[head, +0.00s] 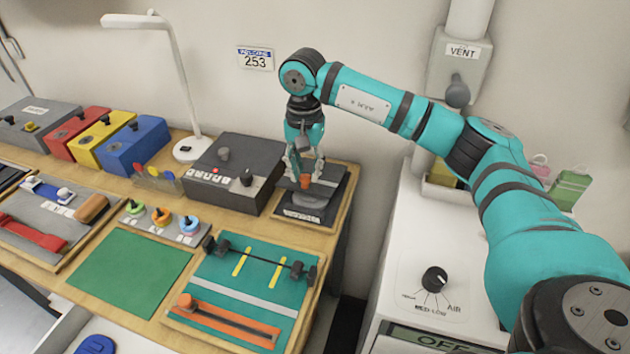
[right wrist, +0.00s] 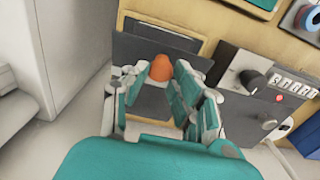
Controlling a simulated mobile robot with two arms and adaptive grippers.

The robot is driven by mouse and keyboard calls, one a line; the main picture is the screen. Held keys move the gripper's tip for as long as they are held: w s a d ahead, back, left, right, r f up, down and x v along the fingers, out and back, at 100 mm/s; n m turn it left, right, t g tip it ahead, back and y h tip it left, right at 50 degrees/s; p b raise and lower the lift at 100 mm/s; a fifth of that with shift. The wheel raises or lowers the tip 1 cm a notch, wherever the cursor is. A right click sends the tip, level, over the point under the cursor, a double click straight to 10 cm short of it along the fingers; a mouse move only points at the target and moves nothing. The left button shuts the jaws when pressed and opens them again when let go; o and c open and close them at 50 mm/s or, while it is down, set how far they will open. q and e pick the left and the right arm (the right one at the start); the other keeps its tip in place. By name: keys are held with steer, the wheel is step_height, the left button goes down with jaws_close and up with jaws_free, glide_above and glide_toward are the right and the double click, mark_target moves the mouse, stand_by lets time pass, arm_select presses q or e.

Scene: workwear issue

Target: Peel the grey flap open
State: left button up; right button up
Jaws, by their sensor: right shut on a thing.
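The grey flap (head: 309,200) lies on a dark pad at the right end of the wooden bench, against the wall. An orange tab (head: 305,181) stands up at the flap. My right gripper (head: 304,174) comes down from above and is shut on this tab. In the right wrist view the orange tab (right wrist: 160,68) shows between the fingertips of my right gripper (right wrist: 162,78), with dark grey panels around it. The fingers hide part of the flap, and I cannot tell how far it is lifted. My left gripper is not in view.
A dark control box (head: 233,172) stands close left of the gripper. A teal board (head: 245,285) with a black bar lies in front. A white cabinet (head: 440,265) stands to the right, past a gap. A green mat (head: 130,272) is bare.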

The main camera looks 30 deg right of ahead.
steer(key=shift+w+d+r, duration=0.1)
steer(key=shift+w+r, duration=0.05)
steer(key=shift+r, duration=0.15)
steer(key=shift+w+d+r+p, duration=0.3)
steer(key=shift+d+r+p, duration=0.1)
steer(key=shift+r, duration=0.25)
steer(key=shift+w+d+r+p, duration=0.25)
steer(key=shift+r+p, duration=0.1)
steer(key=shift+r, duration=0.3)
steer(key=shift+w+d+r+p, duration=0.35)
steer(key=shift+d+r+p, duration=0.1)
steer(key=shift+r, duration=0.1)
steer(key=shift+w+d+r+p, duration=0.3)
steer(key=shift+w+r+p, duration=0.1)
steer(key=shift+r, duration=0.15)
